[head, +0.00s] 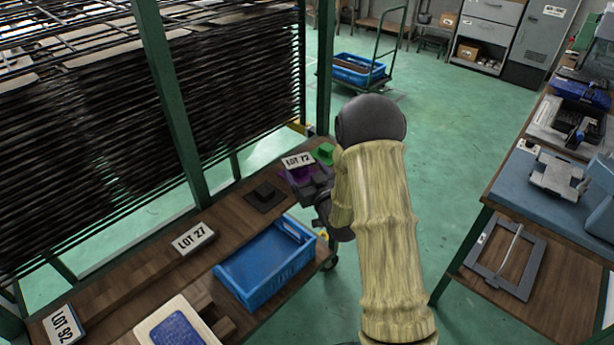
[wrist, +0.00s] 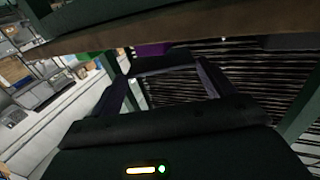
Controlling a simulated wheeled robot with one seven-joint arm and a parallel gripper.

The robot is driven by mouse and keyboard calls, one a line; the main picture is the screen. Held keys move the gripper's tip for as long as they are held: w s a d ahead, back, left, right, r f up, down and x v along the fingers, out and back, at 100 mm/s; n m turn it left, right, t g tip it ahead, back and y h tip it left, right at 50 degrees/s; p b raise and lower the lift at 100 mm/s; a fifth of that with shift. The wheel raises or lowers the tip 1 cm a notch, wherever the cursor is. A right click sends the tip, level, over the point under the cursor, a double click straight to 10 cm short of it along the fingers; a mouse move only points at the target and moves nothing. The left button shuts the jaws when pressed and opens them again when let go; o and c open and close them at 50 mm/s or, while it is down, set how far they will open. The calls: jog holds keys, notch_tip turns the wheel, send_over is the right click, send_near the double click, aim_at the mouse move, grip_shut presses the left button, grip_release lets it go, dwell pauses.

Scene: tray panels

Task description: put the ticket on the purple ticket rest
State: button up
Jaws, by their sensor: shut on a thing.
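My gripper (head: 312,182) is at the far end of the bench, partly hidden by my arm in the head view. It is shut on the ticket. In the wrist view, a dark bar (wrist: 165,66) spans the space between the two fingertips. A white plate marked LOT 72 (head: 298,161) shows just beyond the jaws; I cannot tell whether it is the held ticket's face. The purple ticket rest (head: 291,174) shows in part around the gripper and plate. It also shows in the wrist view (wrist: 151,49), past the fingertips. Whether ticket and rest touch is hidden.
A green piece (head: 324,153) lies just beyond the purple rest, and a dark square piece (head: 265,195) on its near side. A blue bin (head: 250,284) and a LOT 27 plate (head: 193,238) are nearer on the bench. A black-rod rack (head: 230,90) stands behind.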

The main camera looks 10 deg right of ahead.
jog(key=shift+f, duration=0.7)
jog(key=o, duration=0.9)
jog(key=shift+f, duration=0.1)
jog(key=p+v, duration=0.3)
jog(key=v, duration=0.9)
